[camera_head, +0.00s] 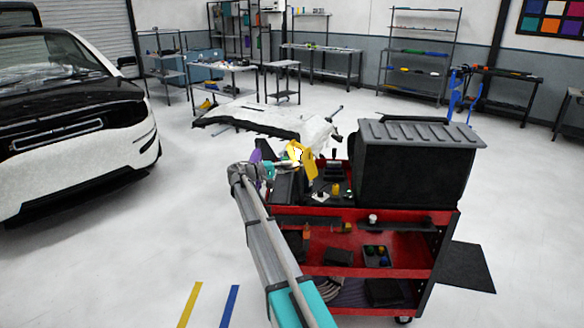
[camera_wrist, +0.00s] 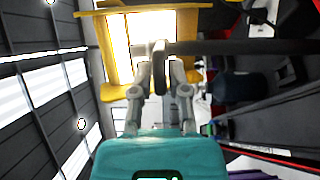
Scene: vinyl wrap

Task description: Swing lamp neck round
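The lamp has a yellow head (camera_head: 307,160) standing at the left end of the cart top. In the wrist view the yellow head (camera_wrist: 113,64) is at upper left with a bright white glowing panel. A dark bar, which looks like the lamp neck (camera_wrist: 240,47), runs level from the middle to the right edge. My gripper (camera_wrist: 161,70) has its two fingers close together on either side of the rounded grey end of this bar. It appears shut on the neck; the exact contact is partly hidden. In the head view my gripper is small, beside the yellow head.
The red tool cart (camera_head: 340,224) carries a large black ribbed box (camera_head: 415,160) at its right and small items on its top. A white car (camera_head: 70,120) stands at left. A white panel (camera_head: 275,118) lies behind the cart.

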